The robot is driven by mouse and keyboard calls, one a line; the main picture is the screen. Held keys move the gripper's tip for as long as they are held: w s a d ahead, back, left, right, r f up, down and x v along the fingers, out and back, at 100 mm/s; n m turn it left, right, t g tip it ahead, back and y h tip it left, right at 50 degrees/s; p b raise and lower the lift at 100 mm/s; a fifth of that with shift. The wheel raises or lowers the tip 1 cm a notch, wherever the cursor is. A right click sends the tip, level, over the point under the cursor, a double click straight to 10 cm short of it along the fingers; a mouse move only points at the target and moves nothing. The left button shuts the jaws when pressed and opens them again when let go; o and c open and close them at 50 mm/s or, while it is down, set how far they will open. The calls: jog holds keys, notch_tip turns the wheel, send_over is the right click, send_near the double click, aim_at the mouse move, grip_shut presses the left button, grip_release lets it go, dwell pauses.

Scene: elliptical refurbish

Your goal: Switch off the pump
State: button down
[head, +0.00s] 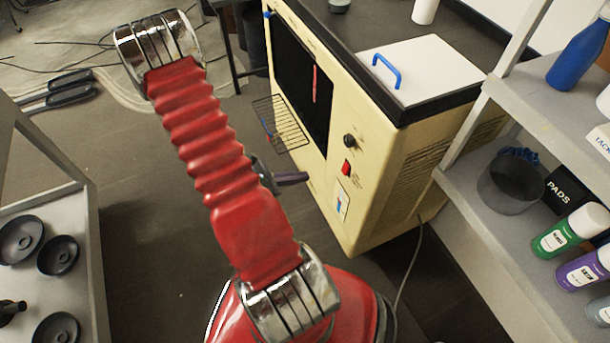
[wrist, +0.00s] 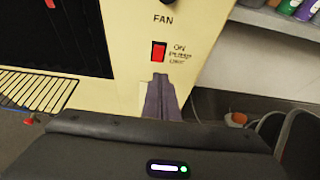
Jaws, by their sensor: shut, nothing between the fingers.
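The pump switch (head: 346,168) is a small red rocker on the cream front panel of the cabinet (head: 385,150), below a black knob. In the wrist view the red switch (wrist: 158,51) sits under the word FAN, with a label beside it that looks like ON, PUMP, OFF. My gripper (head: 300,178) is shut and empty, left of and a little below the switch in the head view. In the wrist view its purple-grey fingertips (wrist: 160,80) lie just below the switch. I cannot tell whether they touch the panel.
A wire rack (head: 280,122) juts from the cabinet's dark opening, left of my gripper. A grey shelf (head: 470,190) with bottles and a dark mesh cup (head: 508,185) stands at the right. A shelf with black discs (head: 58,255) is at the left.

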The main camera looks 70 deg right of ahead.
aim_at(344, 172)
jog(key=shift+w+a+f+n+g+h, duration=0.25)
jog(key=shift+f+n, duration=0.6)
jog(key=shift+n, duration=2.15)
jog(key=shift+w+d+f+n+g+h, duration=0.1)
jog(key=shift+f+n+g+h, duration=0.55)
jog(key=shift+n, duration=2.35)
jog(key=shift+w+a+f+n+g+h, duration=0.15)
jog(key=shift+f+n, duration=0.85)
jog(key=shift+n, duration=2)
jog(key=shift+d, duration=0.1)
jog(key=shift+s+d, duration=0.1)
jog(key=shift+s, duration=0.05)
jog(key=shift+x, duration=6.9)
